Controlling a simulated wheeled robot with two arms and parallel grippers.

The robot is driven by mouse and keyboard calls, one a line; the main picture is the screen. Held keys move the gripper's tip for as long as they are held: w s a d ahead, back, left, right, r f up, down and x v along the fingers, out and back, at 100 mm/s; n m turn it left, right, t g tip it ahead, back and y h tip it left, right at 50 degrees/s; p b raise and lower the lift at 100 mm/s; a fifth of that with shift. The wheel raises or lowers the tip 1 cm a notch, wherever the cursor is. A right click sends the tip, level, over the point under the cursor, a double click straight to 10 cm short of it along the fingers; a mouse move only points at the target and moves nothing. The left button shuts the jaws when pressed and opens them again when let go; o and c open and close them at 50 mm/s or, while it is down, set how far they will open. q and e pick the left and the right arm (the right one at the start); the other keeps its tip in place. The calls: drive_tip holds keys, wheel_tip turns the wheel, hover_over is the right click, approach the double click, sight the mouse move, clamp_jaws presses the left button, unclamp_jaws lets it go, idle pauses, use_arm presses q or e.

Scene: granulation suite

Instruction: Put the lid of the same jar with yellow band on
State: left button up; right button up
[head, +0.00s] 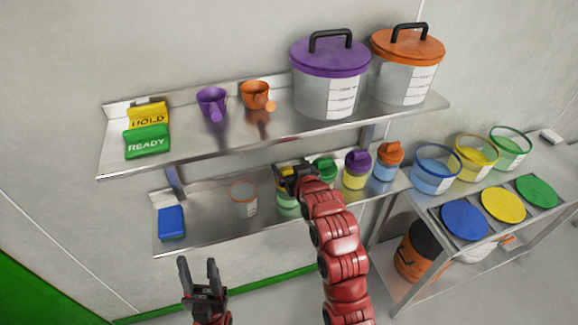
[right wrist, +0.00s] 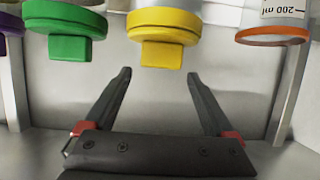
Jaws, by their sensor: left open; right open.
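On the lower shelf, a small jar with a yellow band (head: 355,182) carries a purple lid (head: 358,161). Left of it are a green lid (head: 325,168) and a yellow lid (head: 287,171); the jar under the yellow one has a green band (head: 288,205). My right gripper (head: 290,177) is open at the yellow lid. In the right wrist view, which looks upside down, the yellow lid (right wrist: 162,30) with its block knob lies just beyond the open, empty fingers (right wrist: 160,78). My left gripper (head: 199,278) is open and empty, low in front of the shelves. My right arm hides part of the jars.
An orange-lidded jar (head: 388,162) stands right of the purple lid, and a clear beaker (head: 244,198) left. The upper shelf (head: 200,145) is above. The cart at right holds open tubs, one yellow-rimmed (head: 475,155), and flat lids, one yellow (head: 503,204).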

drive_tip(key=p+v, duration=0.7)
drive_tip(key=v, duration=0.3)
drive_tip(key=shift+s, duration=0.4)
drive_tip(key=shift+d, duration=0.15)
